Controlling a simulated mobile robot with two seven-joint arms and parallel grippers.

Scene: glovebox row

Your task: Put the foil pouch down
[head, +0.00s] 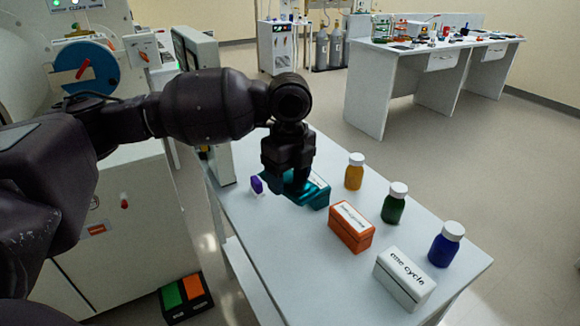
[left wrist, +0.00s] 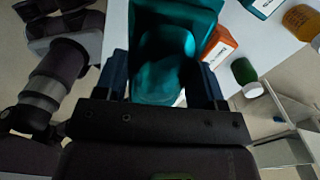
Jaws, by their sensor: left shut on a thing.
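The teal foil pouch (head: 283,187) hangs in my left gripper (head: 289,176) over the far left part of the white table. In the left wrist view, the pouch (left wrist: 165,60) fills the space between the two fingers of the left gripper (left wrist: 160,82), which is shut on it. A teal box (head: 320,194) is partly hidden behind the pouch in the head view. I cannot tell whether the pouch touches the table or the box. My right gripper is not in view.
On the white table (head: 285,248) stand an orange box (head: 351,229), a white box (head: 404,281) and yellow (head: 354,174), green (head: 394,205) and blue (head: 445,247) bottles. A small purple thing (head: 256,185) is left of the pouch. The table's near left part is clear.

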